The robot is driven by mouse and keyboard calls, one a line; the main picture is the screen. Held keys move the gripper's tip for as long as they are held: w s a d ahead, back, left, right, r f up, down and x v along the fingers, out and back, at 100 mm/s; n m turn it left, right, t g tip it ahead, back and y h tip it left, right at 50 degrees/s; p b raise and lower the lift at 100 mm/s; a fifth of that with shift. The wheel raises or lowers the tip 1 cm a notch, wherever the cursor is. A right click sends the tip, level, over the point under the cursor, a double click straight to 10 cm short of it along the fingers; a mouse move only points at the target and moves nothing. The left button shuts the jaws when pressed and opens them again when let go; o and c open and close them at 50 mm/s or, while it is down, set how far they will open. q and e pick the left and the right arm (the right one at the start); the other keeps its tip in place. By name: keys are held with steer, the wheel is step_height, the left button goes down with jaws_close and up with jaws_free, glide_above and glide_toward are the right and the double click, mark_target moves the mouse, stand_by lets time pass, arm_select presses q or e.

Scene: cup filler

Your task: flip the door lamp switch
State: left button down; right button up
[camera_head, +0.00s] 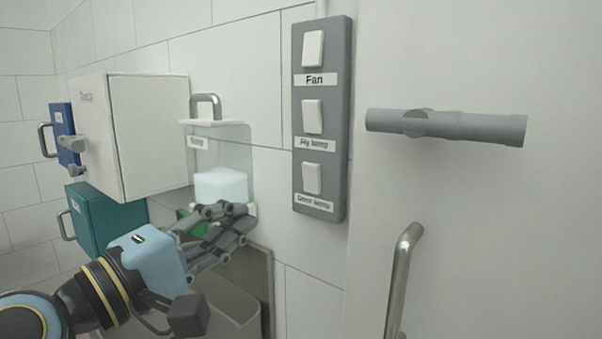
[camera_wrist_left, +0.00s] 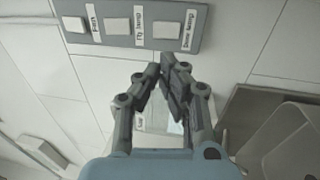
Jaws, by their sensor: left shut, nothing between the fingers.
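A grey switch panel (camera_head: 342,120) is mounted on the tiled wall, with white rocker switches labelled Fan, Fly lamp and Door lamp. The door lamp switch (camera_head: 312,179) is the lowest one, above its label. In the left wrist view the door lamp switch (camera_wrist_left: 167,30) lies at the top, beyond my fingertips. My left gripper (camera_head: 250,217) is shut and empty, left of and a little below the door lamp switch, apart from it. It also shows in the left wrist view (camera_wrist_left: 160,72). My right gripper is not in view.
A white cabinet (camera_head: 150,130) with a blue box (camera_head: 62,122) and a teal box (camera_head: 105,220) stands at the left. A clear container with a handle (camera_head: 206,105) is behind my left gripper. A door with a grey lever (camera_head: 450,125) and a metal handle (camera_head: 403,270) is at the right.

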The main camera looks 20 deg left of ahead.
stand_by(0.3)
arm_select(q)
steer(key=shift+w, duration=0.15)
steer(key=p, duration=0.3)
glide_toward(310, 172)
steer(key=x, duration=0.7)
steer(key=shift+w+f, duration=0.15)
steer(key=shift+w, duration=0.05)
steer(key=shift+w+d+r, duration=0.1)
steer(key=shift+w+r, duration=0.1)
steer(key=shift+r, duration=0.05)
